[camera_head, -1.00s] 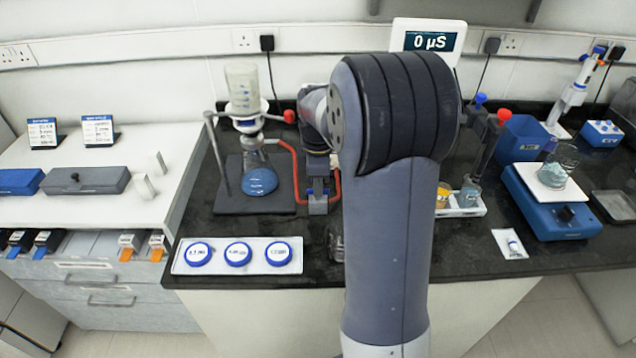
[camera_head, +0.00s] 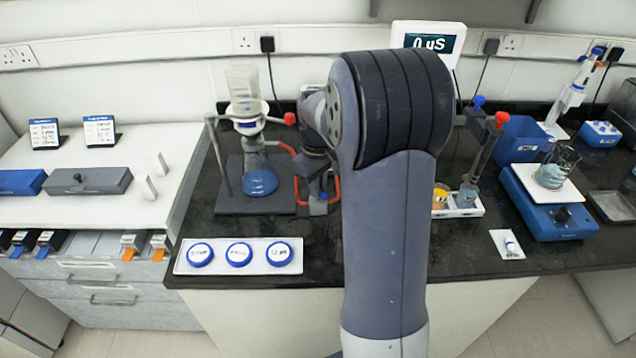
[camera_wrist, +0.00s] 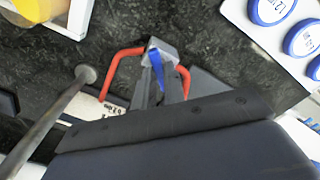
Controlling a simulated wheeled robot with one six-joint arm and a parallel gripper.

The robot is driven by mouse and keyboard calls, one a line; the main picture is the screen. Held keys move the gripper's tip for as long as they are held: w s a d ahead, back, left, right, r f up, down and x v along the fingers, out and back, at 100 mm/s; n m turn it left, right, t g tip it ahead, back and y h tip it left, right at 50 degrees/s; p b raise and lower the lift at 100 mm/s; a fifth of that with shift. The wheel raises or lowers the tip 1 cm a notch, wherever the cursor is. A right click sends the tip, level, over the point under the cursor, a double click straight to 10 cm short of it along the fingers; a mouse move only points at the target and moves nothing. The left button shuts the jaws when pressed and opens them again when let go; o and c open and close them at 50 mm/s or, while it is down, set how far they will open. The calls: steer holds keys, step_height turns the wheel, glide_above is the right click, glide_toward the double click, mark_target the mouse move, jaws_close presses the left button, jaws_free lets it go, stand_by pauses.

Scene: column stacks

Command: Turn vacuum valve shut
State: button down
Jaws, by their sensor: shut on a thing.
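The vacuum valve is a small grey block (camera_wrist: 160,47) with a blue handle (camera_wrist: 156,64), and red tubing (camera_wrist: 121,60) runs from both of its sides. In the head view the valve (camera_head: 318,208) stands on the black bench, right of the filter flask (camera_head: 260,178). My gripper (camera_wrist: 167,82) is shut on the blue handle, with its fingers pointing down at the valve. In the head view my gripper (camera_head: 318,186) is tilted above the valve and partly hides it. The handle's exact angle is hard to tell.
A metal rod (camera_wrist: 50,120) shows close to my gripper in the wrist view. A white tray of blue-rimmed discs (camera_head: 240,270) lies at the front edge. A white tray with small containers (camera_head: 470,211) and a blue balance (camera_head: 560,222) stand to the right.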

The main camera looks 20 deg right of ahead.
steer(key=m, duration=0.4)
steer(key=shift+m, duration=0.3)
steer(key=shift+m+p, duration=0.35)
steer(key=shift+m, duration=1.95)
steer(key=c, duration=1.5)
jaws_free()
